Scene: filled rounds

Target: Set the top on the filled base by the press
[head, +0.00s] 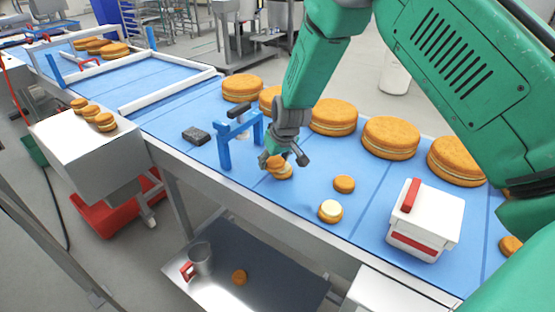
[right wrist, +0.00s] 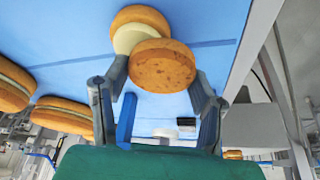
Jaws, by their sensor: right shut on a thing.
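My right gripper (head: 286,160) is shut on a small round orange-brown top (head: 274,163). In the right wrist view the top (right wrist: 162,66) sits between the two fingertips (right wrist: 160,85). A filled base (head: 285,173) with pale cream lies on the blue belt just beside and below the top. In the right wrist view the top covers part of this base (right wrist: 136,22); I cannot tell whether they touch. The press (head: 225,150), a blue frame with a black handle, stands just left of the gripper. My left gripper is not in view.
Another cream-filled base (head: 330,211) and a plain small round (head: 344,184) lie on the belt (head: 300,205). A white box with a red handle (head: 425,222) stands right. Large filled rounds (head: 390,137) line the far side. A dark block (head: 196,136) lies left of the press.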

